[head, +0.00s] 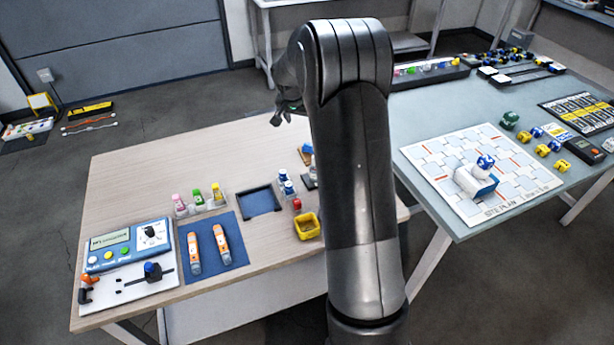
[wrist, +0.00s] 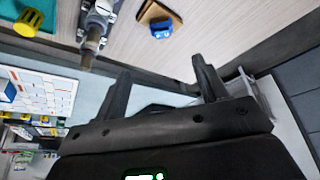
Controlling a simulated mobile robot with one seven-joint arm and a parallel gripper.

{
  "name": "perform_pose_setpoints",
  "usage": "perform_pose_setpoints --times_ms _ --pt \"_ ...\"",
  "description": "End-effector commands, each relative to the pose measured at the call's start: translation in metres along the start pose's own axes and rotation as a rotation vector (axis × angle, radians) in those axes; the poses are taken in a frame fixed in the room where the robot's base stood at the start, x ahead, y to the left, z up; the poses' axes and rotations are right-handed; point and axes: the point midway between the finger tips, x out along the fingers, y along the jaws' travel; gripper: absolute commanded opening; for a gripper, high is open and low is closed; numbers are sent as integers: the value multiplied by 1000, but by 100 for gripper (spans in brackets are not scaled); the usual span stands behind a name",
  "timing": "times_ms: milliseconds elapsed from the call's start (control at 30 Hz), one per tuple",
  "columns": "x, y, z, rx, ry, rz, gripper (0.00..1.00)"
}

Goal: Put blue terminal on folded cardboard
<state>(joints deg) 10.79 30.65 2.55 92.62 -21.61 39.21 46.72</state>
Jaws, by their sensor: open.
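A small blue terminal (wrist: 162,29) shows in the wrist view at the edge of a brown piece of folded cardboard (wrist: 148,12). It overlaps the cardboard; I cannot tell whether it rests fully on it. In the head view my gripper (head: 288,113) is above the table's far edge, partly hidden by my arm.
The wooden table (head: 140,165) holds a blue meter (head: 128,245), two orange-white tools on a blue mat, a dark blue tray (head: 260,200), small bottles and a yellow bin (head: 307,226). A grey-blue table (head: 420,120) with a site plan stands right. My arm hides the middle.

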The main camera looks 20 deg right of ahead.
Motion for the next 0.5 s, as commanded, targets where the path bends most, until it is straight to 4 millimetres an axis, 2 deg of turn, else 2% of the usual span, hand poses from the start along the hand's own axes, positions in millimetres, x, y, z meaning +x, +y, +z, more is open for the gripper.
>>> perform_pose_setpoints --times_ms 33,200,367,500 --pt "-27 2 5 -22 8 -12 66" --pt "-98 16 33 -107 16 -43 66" --pt "-156 33 68 -186 23 -76 66" --pt "-200 51 102 -257 30 -106 66"
